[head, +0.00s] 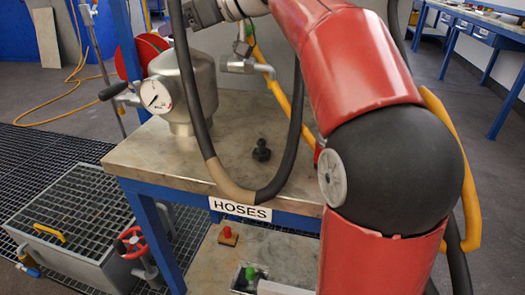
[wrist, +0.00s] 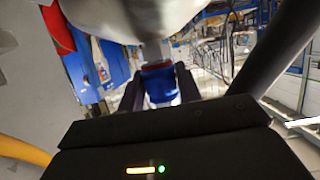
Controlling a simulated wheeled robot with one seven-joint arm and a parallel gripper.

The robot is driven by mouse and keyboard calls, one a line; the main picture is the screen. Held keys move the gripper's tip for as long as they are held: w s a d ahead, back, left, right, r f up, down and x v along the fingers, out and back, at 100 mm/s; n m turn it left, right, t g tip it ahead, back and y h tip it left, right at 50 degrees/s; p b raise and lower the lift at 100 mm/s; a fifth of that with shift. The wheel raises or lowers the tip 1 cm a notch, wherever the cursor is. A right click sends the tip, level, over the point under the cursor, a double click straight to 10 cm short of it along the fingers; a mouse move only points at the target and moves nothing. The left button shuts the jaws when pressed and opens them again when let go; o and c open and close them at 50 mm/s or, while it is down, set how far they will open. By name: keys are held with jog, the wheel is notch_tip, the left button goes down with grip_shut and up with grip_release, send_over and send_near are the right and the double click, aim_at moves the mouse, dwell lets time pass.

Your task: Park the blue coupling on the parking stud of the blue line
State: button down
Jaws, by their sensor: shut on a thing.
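My gripper (wrist: 160,85) shows in the wrist view with its two dark fingers on either side of the blue coupling (wrist: 160,88). It is shut on the coupling, which has a red band at its top. A grey metal piece (wrist: 153,50) is just beyond the coupling; whether they touch I cannot tell. In the head view my arm runs up past the top edge, and the gripper and coupling are not visible there. A black stud-like piece (head: 261,150) stands on the bench; no blue marking shows on it, and I cannot identify the blue line's parking stud.
A metal vessel (head: 184,95) with a gauge stands on the bench (head: 150,158) at left. A black hose (head: 207,148) hangs in a loop over the bench's front edge near the HOSES label (head: 240,209). A pipe fitting (head: 240,65) is behind. Red (head: 228,236) and green (head: 250,273) pieces sit below.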

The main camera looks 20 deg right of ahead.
jog(key=shift+r+p, duration=0.95)
jog(key=shift+r, duration=1.5)
